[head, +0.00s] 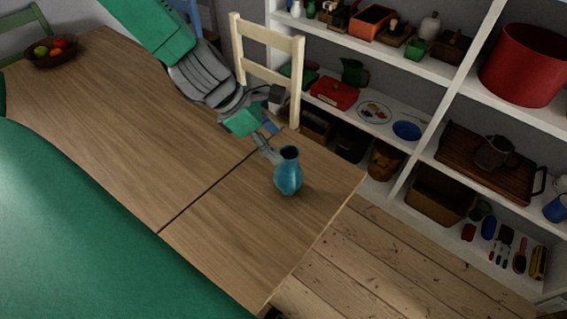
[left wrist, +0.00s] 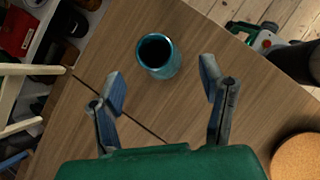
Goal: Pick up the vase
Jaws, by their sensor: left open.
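A teal vase (head: 288,172) stands upright on the wooden table near its right end. In the left wrist view the vase (left wrist: 158,57) shows its dark round mouth, ahead of the fingertips and between their lines. My left gripper (head: 268,148) reaches in from the upper left, with its fingers just beside the vase in the head view. In the left wrist view the left gripper (left wrist: 163,86) has its two fingers wide apart with nothing between them. My right gripper is not in view.
The wooden table (head: 130,120) is mostly bare, with a fruit bowl (head: 50,52) at its far left. A cream chair (head: 268,62) stands behind the table. White shelves (head: 440,110) with many items line the wall. A round tan object (left wrist: 298,158) shows at lower right in the wrist view.

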